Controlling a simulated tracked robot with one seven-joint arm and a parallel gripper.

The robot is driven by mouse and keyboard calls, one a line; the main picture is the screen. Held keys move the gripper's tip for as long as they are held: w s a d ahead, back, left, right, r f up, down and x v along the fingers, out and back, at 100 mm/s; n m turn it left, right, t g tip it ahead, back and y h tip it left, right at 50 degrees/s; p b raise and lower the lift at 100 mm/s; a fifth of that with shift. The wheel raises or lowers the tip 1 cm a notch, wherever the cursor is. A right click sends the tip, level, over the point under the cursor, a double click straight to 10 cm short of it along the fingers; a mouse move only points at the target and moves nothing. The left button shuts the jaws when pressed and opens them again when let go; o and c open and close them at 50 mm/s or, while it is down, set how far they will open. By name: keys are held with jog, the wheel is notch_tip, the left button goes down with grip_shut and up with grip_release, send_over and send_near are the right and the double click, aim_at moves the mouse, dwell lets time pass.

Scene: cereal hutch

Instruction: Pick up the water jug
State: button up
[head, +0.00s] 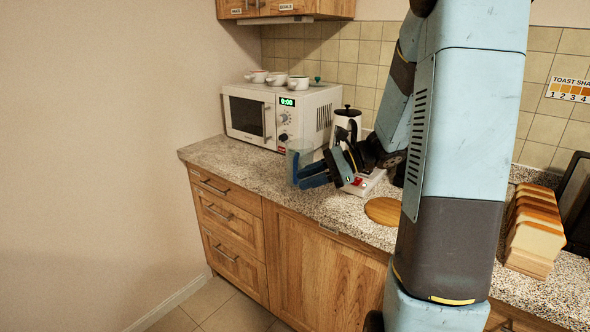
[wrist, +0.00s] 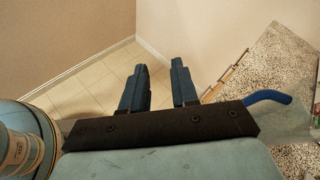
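The water jug (head: 297,153) looks like a clear vessel on the counter in front of the microwave, partly hidden by my gripper. In the wrist view a curved blue handle (wrist: 268,97) and a see-through wall (wrist: 288,116) show to the right, beyond the dark gripper body. My gripper (head: 312,174) is low over the counter, right at the jug in the head view. In the wrist view its two blue fingers (wrist: 159,88) stand apart with only floor and wall seen between them. Whether they touch the jug cannot be told.
A white microwave (head: 270,112) carries several cups (head: 278,79). A coffee maker (head: 347,118) stands close behind my gripper. A round wooden board (head: 383,211) and sliced bread (head: 533,232) are to the right. The counter's left end (head: 205,150) is clear.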

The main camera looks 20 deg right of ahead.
jog(key=w+d+f+m+t, duration=0.2)
jog(key=w+d+m, duration=0.1)
jog(key=w+d+f+m+t, duration=0.2)
jog(key=d+m+t, duration=0.1)
jog(key=d, duration=0.1)
jog(key=w+d+f+m+t+y, duration=0.1)
jog(key=w+d+f+m+t, duration=0.1)
jog(key=w+d+m, duration=0.1)
jog(key=shift+w+d+t, duration=0.2)
jog(key=shift+w+t, duration=0.1)
jog(key=shift+w, duration=0.05)
jog(key=shift+w+f, duration=0.15)
jog(key=shift+w, duration=0.05)
jog(key=x, duration=0.8)
jog(key=shift+r+x, duration=0.2)
jog(key=shift+x, duration=1.2)
jog(key=shift+r+x, duration=0.25)
jog(key=shift+x, duration=1.1)
grip_shut()
